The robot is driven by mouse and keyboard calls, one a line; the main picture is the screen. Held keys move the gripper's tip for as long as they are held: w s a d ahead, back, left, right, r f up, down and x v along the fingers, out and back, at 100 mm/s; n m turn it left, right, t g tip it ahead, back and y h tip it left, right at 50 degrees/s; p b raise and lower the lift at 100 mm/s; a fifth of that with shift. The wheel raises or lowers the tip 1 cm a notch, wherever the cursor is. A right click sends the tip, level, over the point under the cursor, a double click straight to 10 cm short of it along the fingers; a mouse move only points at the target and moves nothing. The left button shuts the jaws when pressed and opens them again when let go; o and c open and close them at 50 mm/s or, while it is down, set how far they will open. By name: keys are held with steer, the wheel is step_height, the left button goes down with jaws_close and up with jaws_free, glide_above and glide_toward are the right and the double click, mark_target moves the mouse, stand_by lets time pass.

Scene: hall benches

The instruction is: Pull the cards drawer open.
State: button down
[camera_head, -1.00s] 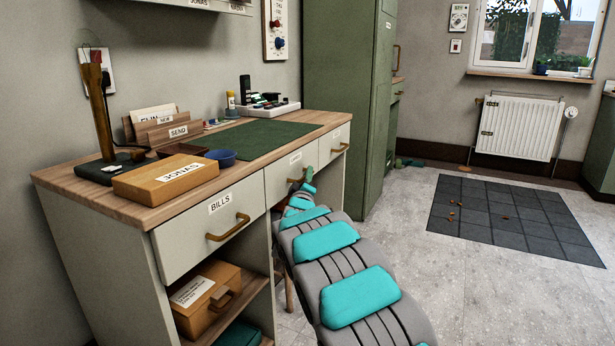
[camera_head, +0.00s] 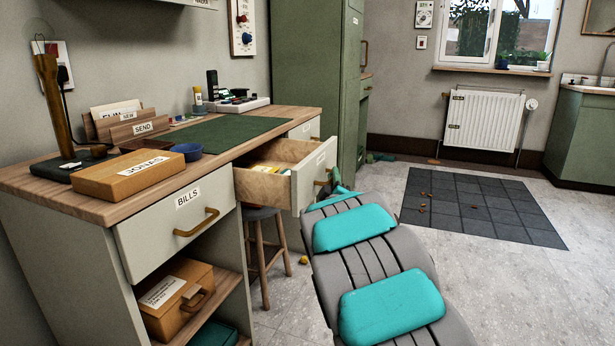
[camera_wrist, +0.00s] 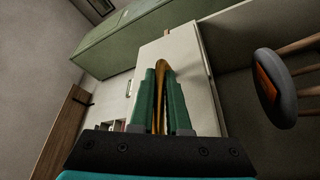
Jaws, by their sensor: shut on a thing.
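The middle drawer (camera_head: 309,180) of the desk stands well out from the desk front, and its open top shows yellow and pale items inside. Its small label is too blurred to read. My gripper (camera_wrist: 161,98) is shut on the drawer's brass handle (camera_wrist: 186,67), with a green finger on each side of it in the wrist view. In the head view my gripper (camera_head: 336,180) is at the drawer front, largely hidden behind my arm. The BILLS drawer (camera_head: 150,234) to the left is shut.
The wooden desk top (camera_head: 60,195) carries a JONAS box (camera_head: 135,176), a blue bowl (camera_head: 187,152) and a SEND letter holder (camera_head: 138,131). A stool (camera_head: 262,215) stands below the open drawer.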

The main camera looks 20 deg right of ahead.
steer(key=s+d, duration=0.6)
steer(key=d, duration=0.3)
steer(key=shift+s+d, duration=0.15)
steer(key=shift+s, duration=0.2)
steer(key=c, duration=0.9)
jaws_free()
steer(key=shift+p+v, duration=0.3)
steer(key=shift+v, duration=3.6)
